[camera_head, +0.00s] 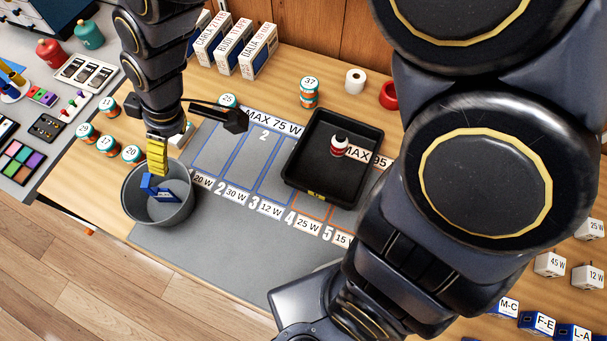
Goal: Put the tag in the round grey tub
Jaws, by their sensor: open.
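The round grey tub (133,205) stands at the left edge of the grey mat. A small blue piece (158,189), which may be the tag, shows inside the tub, low against its floor; I cannot make out any lettering on it. My gripper (157,160) is open, pointing down over the tub's back rim, with a yellow fingertip part just above the blue piece. No clear grip on the piece shows. The gripper's far side is partly hidden by my wrist.
A black tray (293,176) with a red-and-white item (339,146) stands on the mat's right. Small numbered jars (131,153) stand left, close behind the tub. Boxes (235,45) line the wall. My arm hides much of the right side. Mat front is clear.

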